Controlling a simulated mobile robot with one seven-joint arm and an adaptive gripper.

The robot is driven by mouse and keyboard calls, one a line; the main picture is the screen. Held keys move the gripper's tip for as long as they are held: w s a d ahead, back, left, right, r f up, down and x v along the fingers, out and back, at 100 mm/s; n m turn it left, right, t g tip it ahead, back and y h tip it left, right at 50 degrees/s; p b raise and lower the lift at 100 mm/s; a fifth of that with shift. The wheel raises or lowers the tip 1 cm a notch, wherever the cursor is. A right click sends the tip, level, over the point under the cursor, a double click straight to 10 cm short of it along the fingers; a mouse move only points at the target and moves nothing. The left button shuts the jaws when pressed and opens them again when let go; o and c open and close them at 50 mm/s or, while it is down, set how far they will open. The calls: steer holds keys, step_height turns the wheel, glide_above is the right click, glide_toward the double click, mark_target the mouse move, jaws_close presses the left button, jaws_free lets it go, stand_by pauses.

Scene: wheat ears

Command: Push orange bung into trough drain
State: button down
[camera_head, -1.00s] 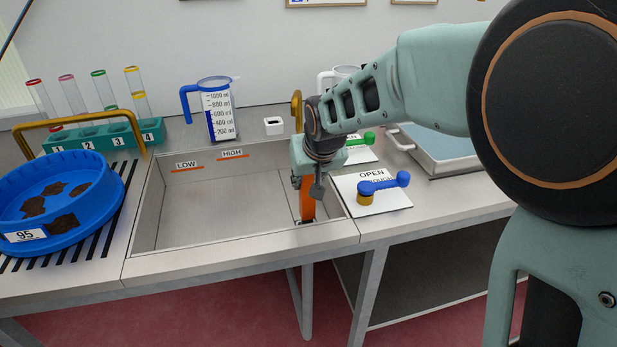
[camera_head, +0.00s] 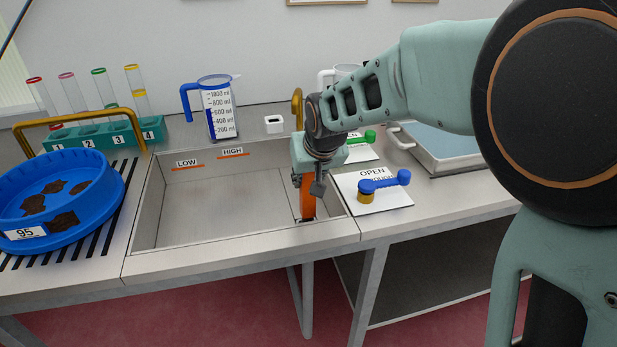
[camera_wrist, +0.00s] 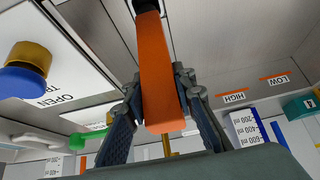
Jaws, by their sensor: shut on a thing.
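The orange bung (camera_head: 308,201) is a long orange piece at the right end of the trough (camera_head: 205,243). In the wrist view the bung (camera_wrist: 158,75) runs up the middle from between my fingers to a dark end at the top edge. My gripper (camera_head: 309,186) is over the right part of the trough, shut on the bung, and its fingers (camera_wrist: 158,98) press on both sides of it. The bung's lower end is close to the trough floor.
A blue valve handle (camera_head: 385,183) on an OPEN plate stands just right of the trough, with a green handle (camera_head: 369,137) behind. A brass spout (camera_head: 297,108) rises at the back. A blue sieve (camera_head: 65,222) and measuring jug (camera_head: 219,110) stand to the left. The trough's left part is clear.

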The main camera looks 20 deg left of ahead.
steer(key=shift+f, duration=0.15)
steer(key=shift+f+b, duration=1.7)
steer(key=shift+f, duration=0.2)
steer(key=c, duration=1.5)
jaws_free()
steer(key=shift+c, duration=0.2)
